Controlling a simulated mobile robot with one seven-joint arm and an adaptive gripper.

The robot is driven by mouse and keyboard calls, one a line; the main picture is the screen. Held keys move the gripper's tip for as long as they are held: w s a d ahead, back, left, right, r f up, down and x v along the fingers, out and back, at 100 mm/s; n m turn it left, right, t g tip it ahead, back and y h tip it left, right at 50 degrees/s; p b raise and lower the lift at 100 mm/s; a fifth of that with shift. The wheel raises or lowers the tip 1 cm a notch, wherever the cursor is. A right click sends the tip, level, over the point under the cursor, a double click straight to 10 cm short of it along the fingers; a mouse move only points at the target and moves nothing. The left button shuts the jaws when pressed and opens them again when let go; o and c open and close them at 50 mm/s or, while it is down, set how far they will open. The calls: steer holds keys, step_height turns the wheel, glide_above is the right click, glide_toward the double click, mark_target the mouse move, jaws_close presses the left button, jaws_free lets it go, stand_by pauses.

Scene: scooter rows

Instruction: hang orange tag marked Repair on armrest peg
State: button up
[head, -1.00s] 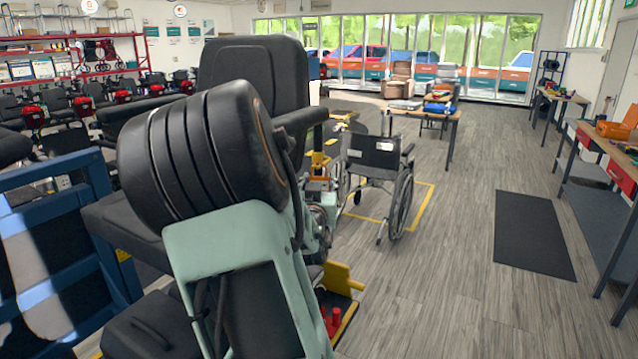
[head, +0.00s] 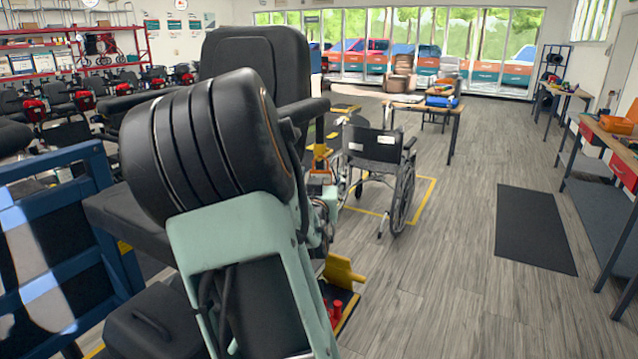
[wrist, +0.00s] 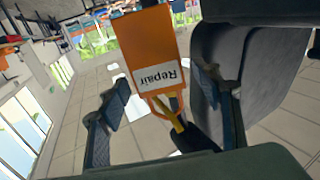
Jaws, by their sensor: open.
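The orange tag (wrist: 152,48) shows in the wrist view with a white label reading "Repair" upside down in the picture. Its narrow loop end meets a yellow peg (wrist: 175,118) beside a black part, likely the armrest end (wrist: 196,139). I cannot tell for sure whether the loop is around the peg. My gripper (wrist: 165,108) is open, one dark finger on each side of the tag's loop end, with gaps to both. In the head view my arm hides the gripper; a black armrest (head: 304,114) shows beside the tall seat back (head: 257,75).
A wheelchair (head: 378,150) stands behind the seat inside yellow floor lines. A blue frame (head: 108,215) is close on the left. A workbench (head: 610,135) lines the right side. The floor around the dark mat (head: 532,228) is clear.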

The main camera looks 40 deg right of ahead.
steer(key=v, duration=1.1)
steer(key=shift+s+a, duration=0.15)
steer(key=shift+s, duration=0.1)
